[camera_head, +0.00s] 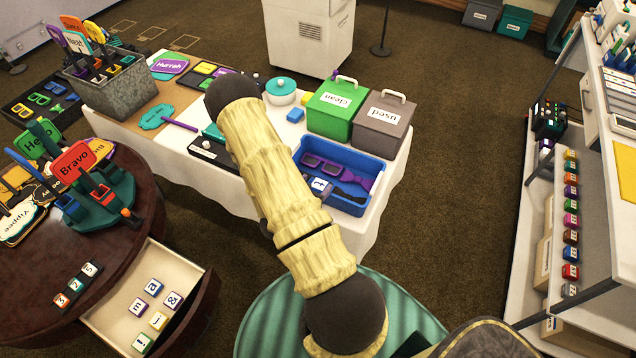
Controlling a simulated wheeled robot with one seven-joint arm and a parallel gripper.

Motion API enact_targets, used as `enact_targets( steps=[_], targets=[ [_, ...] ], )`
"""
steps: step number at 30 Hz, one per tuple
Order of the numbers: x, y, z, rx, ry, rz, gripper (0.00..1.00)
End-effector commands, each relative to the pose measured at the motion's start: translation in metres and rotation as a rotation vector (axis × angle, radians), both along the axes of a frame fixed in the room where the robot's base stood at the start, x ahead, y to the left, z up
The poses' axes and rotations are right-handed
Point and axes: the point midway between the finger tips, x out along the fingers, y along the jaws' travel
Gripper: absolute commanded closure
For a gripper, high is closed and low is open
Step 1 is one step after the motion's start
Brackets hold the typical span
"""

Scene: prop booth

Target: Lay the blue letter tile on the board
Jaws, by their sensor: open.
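A dark flat piece (203,152), possibly the board, lies at the table's front edge, partly covered by my arm. I cannot tell for sure that it is the board. My arm's pale upper links cross the middle of the view and end in a dark joint above the table. My gripper is not visible.
An open drawer (117,325) at lower left holds several lettered tiles. Sign props crowd the round dark table (35,290). A green box (336,104) and a grey box (381,118) stand behind the bin. Shelves (620,160) line the right. Carpet between is free.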

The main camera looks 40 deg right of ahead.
Motion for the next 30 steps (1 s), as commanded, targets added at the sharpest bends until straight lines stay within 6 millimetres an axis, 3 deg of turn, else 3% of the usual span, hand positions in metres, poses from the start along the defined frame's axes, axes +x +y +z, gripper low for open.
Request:
enact_targets(
  steps=[12, 30],
  targets=[
    [-0.026, 0.067, 0.030, 0.001, 0.000, 0.004, 0.35],
    [-0.031, 0.074, 0.033, 0.000, -0.001, 0.000, 0.35]
  ],
)
